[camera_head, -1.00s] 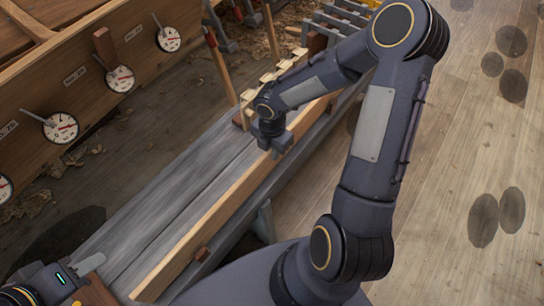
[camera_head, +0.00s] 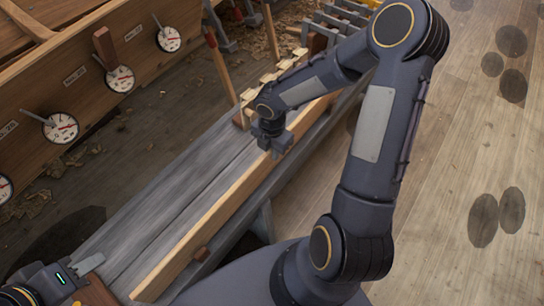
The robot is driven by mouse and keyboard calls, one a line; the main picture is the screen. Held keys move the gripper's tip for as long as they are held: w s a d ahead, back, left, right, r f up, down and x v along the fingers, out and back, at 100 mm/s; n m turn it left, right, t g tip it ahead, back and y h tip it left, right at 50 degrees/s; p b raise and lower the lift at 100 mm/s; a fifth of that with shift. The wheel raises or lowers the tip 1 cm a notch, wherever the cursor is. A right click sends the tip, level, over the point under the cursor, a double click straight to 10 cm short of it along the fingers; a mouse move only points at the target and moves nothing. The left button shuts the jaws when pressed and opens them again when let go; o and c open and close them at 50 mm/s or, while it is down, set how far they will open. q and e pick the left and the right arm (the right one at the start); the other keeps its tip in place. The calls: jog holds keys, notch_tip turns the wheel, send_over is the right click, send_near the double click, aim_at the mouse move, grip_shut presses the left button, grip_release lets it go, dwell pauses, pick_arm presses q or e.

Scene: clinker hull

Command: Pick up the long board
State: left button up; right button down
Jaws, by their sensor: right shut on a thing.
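The long board (camera_head: 205,226) is a pale wooden plank on edge along the near right side of a grey bench (camera_head: 165,205). It runs from the lower left up toward the back right, where my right arm hides part of it. My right gripper (camera_head: 275,148) is shut on the board near its far part. My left gripper (camera_head: 90,264) is at the lower left corner, near the bench's near end and apart from the board. Its fingers are partly cut off, so its opening is unclear.
A wooden hull side with round dials (camera_head: 61,128) stands at the left. Upright wooden sticks (camera_head: 221,65) and pale wooden blocks (camera_head: 270,78) are by the bench's far end.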

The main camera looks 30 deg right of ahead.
dwell(0.3)
notch_tip(320, 180, up, 10)
jog(key=p, duration=0.4)
jog(key=shift+r, duration=0.15)
notch_tip(320, 180, up, 7)
jog(key=p, duration=0.6)
